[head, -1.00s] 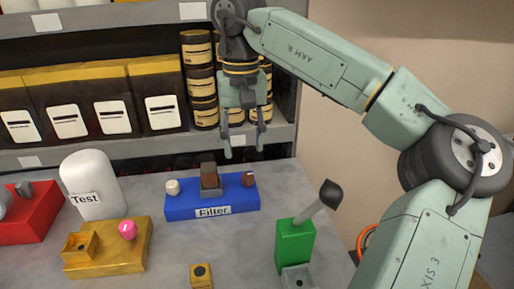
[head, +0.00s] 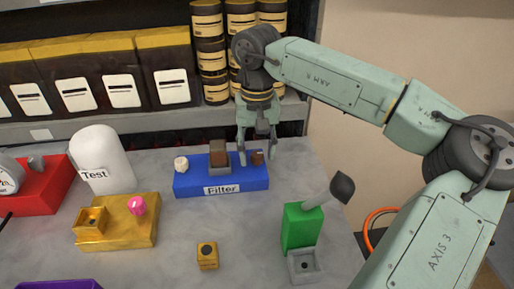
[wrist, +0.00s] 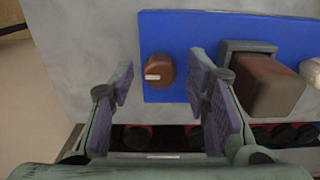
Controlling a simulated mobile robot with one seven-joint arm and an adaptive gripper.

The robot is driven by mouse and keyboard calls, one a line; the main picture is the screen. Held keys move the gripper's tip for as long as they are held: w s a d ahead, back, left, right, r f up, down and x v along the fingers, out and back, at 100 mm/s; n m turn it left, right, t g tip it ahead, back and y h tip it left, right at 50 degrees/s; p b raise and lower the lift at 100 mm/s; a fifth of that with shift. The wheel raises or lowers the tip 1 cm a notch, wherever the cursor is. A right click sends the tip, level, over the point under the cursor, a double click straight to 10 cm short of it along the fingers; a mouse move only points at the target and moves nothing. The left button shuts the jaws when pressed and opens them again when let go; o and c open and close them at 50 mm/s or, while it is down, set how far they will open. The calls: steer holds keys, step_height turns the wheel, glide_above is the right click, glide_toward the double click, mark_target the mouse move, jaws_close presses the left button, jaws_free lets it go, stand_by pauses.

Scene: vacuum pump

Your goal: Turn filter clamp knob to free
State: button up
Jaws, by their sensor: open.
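The blue filter block (head: 222,181), labelled "Filter", lies on the grey table. The brown clamp knob (wrist: 165,65) is at its right end in the head view, and a pale mark on it points left in the wrist view. A brown block in a grey holder (head: 219,155) stands mid-block, with a white knob (head: 181,164) at the left. My gripper (head: 259,158) is open and points down at the knob. In the wrist view, its fingers (wrist: 162,78) are on either side of the knob, with gaps to both; contact is not visible.
A gold block with a pink knob (head: 137,205), a white "Test" dome (head: 104,162) and a red block (head: 42,188) are at left. A green block with a lever (head: 300,226) is at front right. Shelves with cans (head: 209,50) stand close behind.

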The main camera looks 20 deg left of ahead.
steer(key=shift+f, duration=0.2)
steer(key=shift+c, duration=0.2)
jaws_close()
